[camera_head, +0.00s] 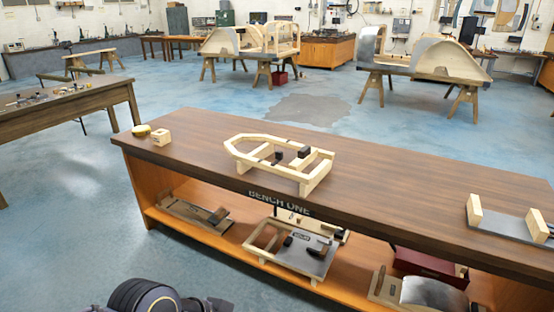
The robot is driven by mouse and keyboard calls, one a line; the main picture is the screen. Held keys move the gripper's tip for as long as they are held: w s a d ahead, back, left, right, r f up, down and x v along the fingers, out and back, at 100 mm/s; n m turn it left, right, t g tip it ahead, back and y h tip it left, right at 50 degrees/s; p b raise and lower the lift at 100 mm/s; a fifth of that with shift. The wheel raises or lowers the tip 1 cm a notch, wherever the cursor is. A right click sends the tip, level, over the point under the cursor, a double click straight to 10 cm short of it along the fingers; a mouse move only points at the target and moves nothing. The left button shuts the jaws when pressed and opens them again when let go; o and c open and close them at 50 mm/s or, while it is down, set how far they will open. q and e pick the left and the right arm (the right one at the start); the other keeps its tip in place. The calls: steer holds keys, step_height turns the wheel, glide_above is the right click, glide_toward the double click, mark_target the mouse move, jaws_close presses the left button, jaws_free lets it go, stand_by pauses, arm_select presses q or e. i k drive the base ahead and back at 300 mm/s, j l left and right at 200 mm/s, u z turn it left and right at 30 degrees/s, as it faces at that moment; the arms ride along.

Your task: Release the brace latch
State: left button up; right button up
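A pale wooden bodyframe (240,158), boat-shaped, stands on the dark bench top near the middle of the view. Its pointed end faces left. Inside it are a larger black block (304,152) and a smaller black piece (278,156) beside wooden crosspieces. I cannot tell which black part is the brace latch, nor whether it is fastened. A dark rounded part of my own body shows at the bottom left edge, well apart from the frame. No gripper fingers show.
The bench (207,138) has clear top on both sides of the frame. A small wooden block (162,136) and a yellowish round item (141,130) sit at its left end. A wood-and-metal fixture (505,222) stands at right. The shelf below holds another frame (264,246).

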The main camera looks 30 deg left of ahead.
mark_target(279, 155)
steer(key=i+j, duration=0.25)
steer(key=i+j+z, duration=0.15)
steer(key=j, duration=0.35)
steer(key=i+j, duration=0.25)
steer(key=i+j+z, duration=0.1)
steer(key=i+j, duration=0.15)
steer(key=j, duration=0.25)
steer(key=i+j+z, duration=0.1)
steer(key=j, duration=0.3)
steer(key=i+j, duration=0.25)
steer(key=j, duration=0.2)
steer(key=i+j+z, duration=0.1)
steer(key=j, duration=0.3)
steer(key=i+j+z, duration=0.1)
steer(key=i+j, duration=0.15)
steer(key=j, duration=0.2)
